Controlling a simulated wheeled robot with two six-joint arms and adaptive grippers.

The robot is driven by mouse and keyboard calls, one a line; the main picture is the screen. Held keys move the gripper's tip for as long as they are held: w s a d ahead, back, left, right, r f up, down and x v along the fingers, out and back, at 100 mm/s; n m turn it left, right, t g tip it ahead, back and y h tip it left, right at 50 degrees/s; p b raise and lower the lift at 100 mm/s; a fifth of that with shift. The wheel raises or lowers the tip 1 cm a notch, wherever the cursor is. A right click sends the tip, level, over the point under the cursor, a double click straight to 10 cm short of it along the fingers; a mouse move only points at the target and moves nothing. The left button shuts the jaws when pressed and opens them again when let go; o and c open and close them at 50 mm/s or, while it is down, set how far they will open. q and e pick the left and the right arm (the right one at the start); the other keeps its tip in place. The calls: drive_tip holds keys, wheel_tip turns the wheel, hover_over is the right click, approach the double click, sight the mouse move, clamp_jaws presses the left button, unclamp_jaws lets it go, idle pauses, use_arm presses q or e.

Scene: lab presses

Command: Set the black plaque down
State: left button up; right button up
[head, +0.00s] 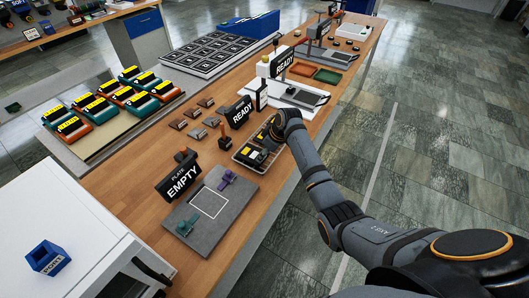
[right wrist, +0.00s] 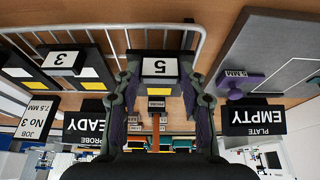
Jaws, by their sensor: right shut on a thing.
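My right gripper (head: 267,138) is over the wire tray (head: 239,159) near the table's front edge. In the right wrist view, which is upside down, my right gripper (right wrist: 160,82) is shut on a black plaque (right wrist: 160,68) with a white label reading 5. A finger stands on each side of it. I cannot tell whether the plaque touches the tray. Other black blocks with yellow and white labels (head: 252,155) lie in the tray; one reads 3 (right wrist: 64,60). My left gripper is not in view.
A grey plate (head: 228,212) with a white square outline, purple and green clamps, and a black PLATE EMPTY sign (head: 180,180) stands nearby. A black READY sign (head: 241,113) is behind the tray. Small brown blocks (head: 196,132) and an orange-brown handle (head: 225,133) stand beside it.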

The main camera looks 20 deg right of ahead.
drive_tip(key=shift+f, duration=0.25)
drive_tip(key=shift+f, duration=0.1)
drive_tip(key=shift+f, duration=0.15)
drive_tip(key=o, duration=1.2)
drive_tip(key=b+v, duration=0.1)
drive_tip(key=v, duration=1.1)
drive_tip(key=shift+b, duration=0.3)
